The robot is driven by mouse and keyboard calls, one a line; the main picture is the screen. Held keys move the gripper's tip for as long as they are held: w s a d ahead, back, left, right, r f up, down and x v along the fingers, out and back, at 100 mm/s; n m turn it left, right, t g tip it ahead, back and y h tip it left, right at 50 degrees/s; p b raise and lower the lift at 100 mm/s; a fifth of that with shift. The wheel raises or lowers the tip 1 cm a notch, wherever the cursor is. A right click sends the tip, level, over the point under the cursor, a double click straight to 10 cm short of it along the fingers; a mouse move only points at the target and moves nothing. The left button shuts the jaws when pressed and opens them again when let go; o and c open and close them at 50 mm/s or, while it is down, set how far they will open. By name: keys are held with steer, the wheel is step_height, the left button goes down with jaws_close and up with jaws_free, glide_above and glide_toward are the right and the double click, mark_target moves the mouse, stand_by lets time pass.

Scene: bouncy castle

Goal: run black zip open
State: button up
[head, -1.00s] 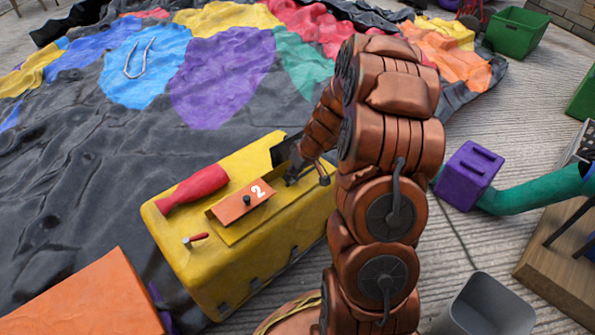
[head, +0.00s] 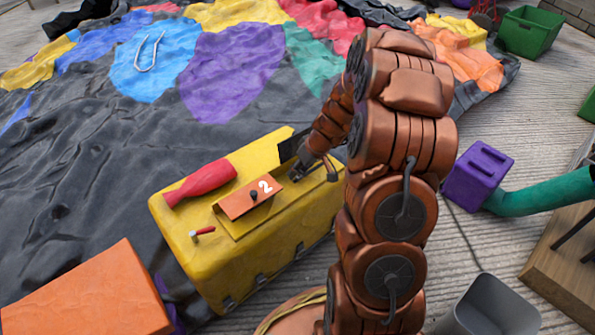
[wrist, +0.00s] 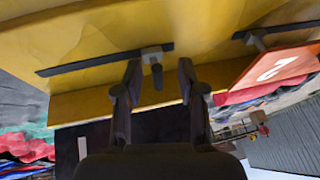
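A yellow box (head: 210,265) stands in front of my arm. In the wrist view a thin black strip (wrist: 85,64), which looks like the black zip, runs along its yellow face (wrist: 90,30). A small grey and black pull (wrist: 152,58) sits on the strip. My gripper (wrist: 160,72) is open, with one fingertip on each side of the pull; I cannot tell whether either touches it. In the head view my gripper (head: 300,168) is over the box's far right end, and the arm partly hides that end.
On the box are an orange plate marked 2 (head: 240,203), a red bottle-like piece (head: 203,184) and a small red-tipped lever (head: 203,231). An orange block (head: 90,300) lies left, a purple block (head: 478,175) and grey bin (head: 490,310) right.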

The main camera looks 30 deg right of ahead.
steer(key=v, duration=1.1)
steer(key=shift+r, duration=0.2)
steer(key=s+a+r+g+p, duration=0.2)
steer(key=s+a+r+p, duration=0.3)
steer(key=a+r+p, duration=0.45)
steer(key=s+a+r+g+p, duration=0.1)
steer(key=s+a+r+p, duration=0.55)
steer(key=r+p, duration=0.6)
steer(key=s+a+r+g+h+p, duration=0.1)
steer(key=s+a+r+p, duration=0.1)
steer(key=s+r+p, duration=0.7)
steer(key=s+a+r+m+g+h+p, duration=0.1)
steer(key=s+a+r+g+p, duration=0.1)
steer(key=s+r+p, duration=0.7)
step_height(320, 180, up, 8)
steer(key=shift+s+a+f+h, duration=0.1)
steer(key=shift+s+a+h, duration=0.3)
steer(key=shift+a, duration=0.3)
